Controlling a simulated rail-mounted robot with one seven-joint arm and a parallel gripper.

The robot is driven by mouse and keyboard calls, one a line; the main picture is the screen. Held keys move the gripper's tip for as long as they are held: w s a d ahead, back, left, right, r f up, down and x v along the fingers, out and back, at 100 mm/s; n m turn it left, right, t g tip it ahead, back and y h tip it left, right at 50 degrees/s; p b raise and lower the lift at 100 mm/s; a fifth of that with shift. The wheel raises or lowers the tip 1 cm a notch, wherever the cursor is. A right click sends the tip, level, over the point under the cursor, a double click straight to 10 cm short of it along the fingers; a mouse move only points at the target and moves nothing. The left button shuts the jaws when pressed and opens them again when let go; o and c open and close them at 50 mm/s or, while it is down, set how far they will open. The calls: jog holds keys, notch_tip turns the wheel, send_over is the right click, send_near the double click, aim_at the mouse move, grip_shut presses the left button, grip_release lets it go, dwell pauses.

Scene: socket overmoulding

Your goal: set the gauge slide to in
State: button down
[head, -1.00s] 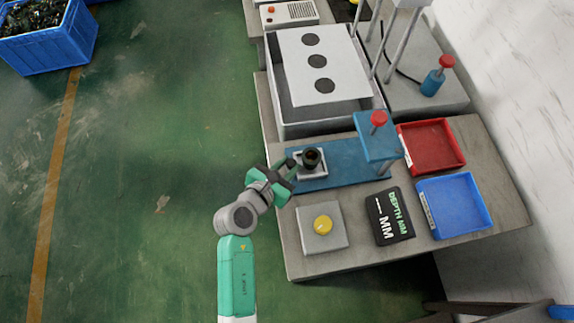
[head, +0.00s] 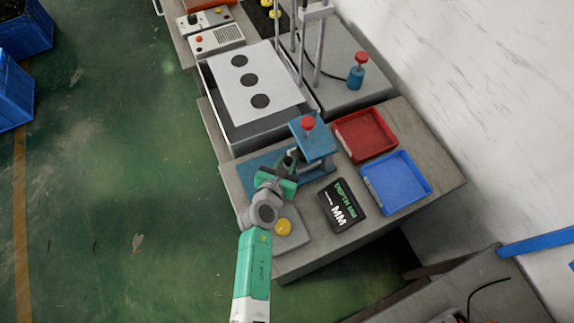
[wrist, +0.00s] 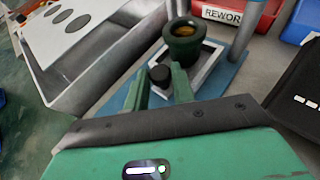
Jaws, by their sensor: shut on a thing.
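The depth gauge is a blue stand (head: 318,147) with a red knob (head: 307,123) on top, on a blue base plate (head: 252,168). In the wrist view, its slide (wrist: 207,72) is a pale square nest carrying a dark green round socket (wrist: 185,42) with a brownish inside. The socket is close to the stand's posts (wrist: 246,25). A black knob (wrist: 159,75) is on the near side of the slide. My gripper (wrist: 160,88) is shut on this knob. In the head view, my gripper (head: 287,168) largely hides the slide.
A yellow button box (head: 292,243) and a black depth display (head: 342,204) stand in front. A red tray (head: 388,152) and a blue tray (head: 425,201) are to the right. A large grey bin (head: 225,128) with a holed white lid (head: 275,105) is behind.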

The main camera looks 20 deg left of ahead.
jog(key=shift+d, duration=0.15)
jog(key=c, duration=1.2)
grip_release()
jog(key=shift+w+d, duration=0.1)
jog(key=shift+w, duration=0.05)
jog(key=shift+s+r, duration=0.15)
jog(key=shift+s, duration=0.05)
jog(key=p+v, duration=0.2)
jog(key=v, duration=0.5)
jog(key=shift+s+p, duration=0.3)
jog(key=shift+p, duration=0.1)
